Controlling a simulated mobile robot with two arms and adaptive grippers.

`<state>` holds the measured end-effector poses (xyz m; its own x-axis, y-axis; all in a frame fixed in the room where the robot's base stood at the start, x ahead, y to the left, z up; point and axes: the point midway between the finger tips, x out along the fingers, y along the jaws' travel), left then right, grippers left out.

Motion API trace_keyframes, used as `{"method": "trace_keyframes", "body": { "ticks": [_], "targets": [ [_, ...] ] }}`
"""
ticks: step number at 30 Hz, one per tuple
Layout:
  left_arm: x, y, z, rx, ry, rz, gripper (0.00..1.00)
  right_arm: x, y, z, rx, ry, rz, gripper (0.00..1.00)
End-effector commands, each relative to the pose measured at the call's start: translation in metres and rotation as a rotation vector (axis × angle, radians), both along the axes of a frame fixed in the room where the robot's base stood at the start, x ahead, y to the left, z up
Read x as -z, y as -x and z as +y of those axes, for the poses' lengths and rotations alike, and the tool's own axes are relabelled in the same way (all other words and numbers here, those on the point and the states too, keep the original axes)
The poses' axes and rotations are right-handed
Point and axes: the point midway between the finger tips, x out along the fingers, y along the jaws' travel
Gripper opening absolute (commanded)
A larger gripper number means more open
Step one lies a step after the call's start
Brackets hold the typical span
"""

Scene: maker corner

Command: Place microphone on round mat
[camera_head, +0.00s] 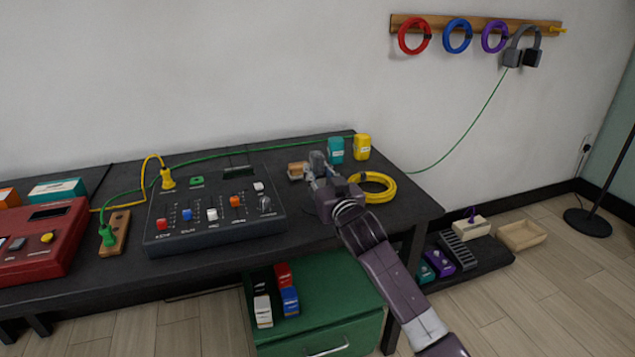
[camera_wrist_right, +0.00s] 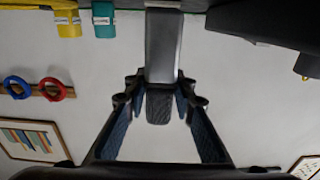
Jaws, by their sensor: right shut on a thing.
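My right gripper (camera_head: 322,178) is over the right part of the dark table, at the end of my arm coming up from the lower right. In the right wrist view it (camera_wrist_right: 160,94) is shut on a grey microphone (camera_wrist_right: 163,47), whose dark textured end (camera_wrist_right: 158,106) sits between the fingers. In the head view, the grey microphone (camera_head: 317,158) shows only in small part beyond the gripper. I cannot make out a round mat. My left gripper is not in view.
A yellow cable coil (camera_head: 374,196) lies right of the gripper. Teal (camera_head: 335,150) and yellow (camera_head: 362,147) containers stand behind it. A small wooden block (camera_head: 297,170) and a black mixer (camera_head: 215,228) are to the left. A green cable runs along the table's back.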

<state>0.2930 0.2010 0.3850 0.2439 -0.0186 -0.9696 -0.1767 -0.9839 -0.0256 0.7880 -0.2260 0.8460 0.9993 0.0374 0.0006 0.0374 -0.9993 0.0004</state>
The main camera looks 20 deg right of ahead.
Motion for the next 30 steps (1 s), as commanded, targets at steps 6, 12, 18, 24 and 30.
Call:
{"method": "trace_keyframes", "body": {
  "ticks": [6,12,18,24,30],
  "targets": [
    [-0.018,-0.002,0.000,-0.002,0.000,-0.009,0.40,0.021,0.000,0.000,-0.001,0.000,-0.004,0.00],
    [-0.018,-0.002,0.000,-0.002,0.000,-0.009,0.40,0.021,0.000,0.000,-0.001,0.000,-0.003,0.00],
    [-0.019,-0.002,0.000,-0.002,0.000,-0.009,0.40,0.024,0.000,0.000,0.000,0.000,0.002,0.36],
    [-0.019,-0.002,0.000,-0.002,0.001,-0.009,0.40,0.024,0.000,0.000,0.000,0.000,0.002,0.41],
    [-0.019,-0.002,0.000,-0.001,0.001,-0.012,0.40,0.024,0.002,0.000,0.000,0.000,0.002,0.41]
  ]
}}
